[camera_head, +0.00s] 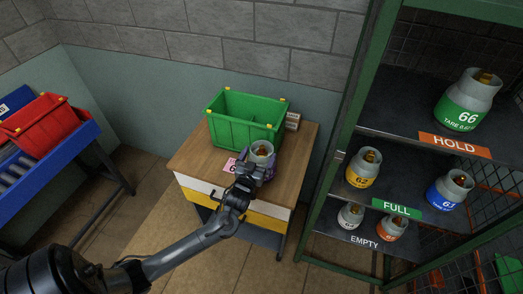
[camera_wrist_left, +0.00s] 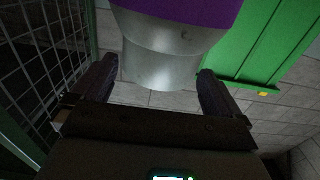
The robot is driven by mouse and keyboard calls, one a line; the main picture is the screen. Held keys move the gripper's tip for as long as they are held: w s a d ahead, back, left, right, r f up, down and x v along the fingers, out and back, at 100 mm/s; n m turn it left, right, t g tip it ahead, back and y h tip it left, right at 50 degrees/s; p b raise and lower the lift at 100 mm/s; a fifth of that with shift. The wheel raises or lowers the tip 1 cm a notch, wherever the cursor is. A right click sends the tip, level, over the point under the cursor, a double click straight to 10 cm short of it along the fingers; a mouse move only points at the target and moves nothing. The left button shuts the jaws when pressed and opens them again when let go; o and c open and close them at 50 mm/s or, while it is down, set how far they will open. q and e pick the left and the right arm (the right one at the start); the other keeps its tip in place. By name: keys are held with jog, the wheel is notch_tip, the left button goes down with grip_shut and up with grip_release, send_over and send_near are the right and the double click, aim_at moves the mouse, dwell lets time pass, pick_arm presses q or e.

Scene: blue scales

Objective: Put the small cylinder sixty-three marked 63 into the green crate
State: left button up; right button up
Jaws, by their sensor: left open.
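A small grey cylinder with a purple band (camera_head: 262,153) stands on the wooden table beside the green crate (camera_head: 233,132); its number cannot be read. My left gripper (camera_head: 246,178) is open at this cylinder's near side. In the left wrist view the purple-banded cylinder (camera_wrist_left: 165,48) shows between the two spread fingers of my left gripper (camera_wrist_left: 157,78); contact cannot be made out. The green crate also shows there (camera_wrist_left: 265,45). A blue-banded cylinder that appears to be marked 63 (camera_head: 451,190) stands on the FULL shelf. My right gripper is not in view.
The green rack (camera_head: 345,135) on the right holds cylinder 66 (camera_head: 467,105), yellow 62 (camera_head: 363,168) and smaller ones on the EMPTY shelf. A pink card (camera_head: 229,165) lies on the wooden table (camera_head: 197,160). A red crate (camera_head: 42,125) sits on a blue stand at left.

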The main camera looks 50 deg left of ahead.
pick_arm(q)
jog(key=s+d+f+m+g+h, duration=0.2)
jog(key=s+d+f+g+h, duration=0.1)
jog(key=s+d, duration=0.55)
jog(key=s+d+f+m+g+h, duration=0.2)
jog(key=s+d+f+g+h, duration=0.15)
jog(key=s+d, duration=0.45)
jog(key=s+d+r+m+g+h, duration=0.2)
jog(key=s+d+g, duration=0.4)
jog(key=s, duration=0.5)
jog(key=shift+d+m, duration=0.5)
jog(key=shift+m, duration=0.2)
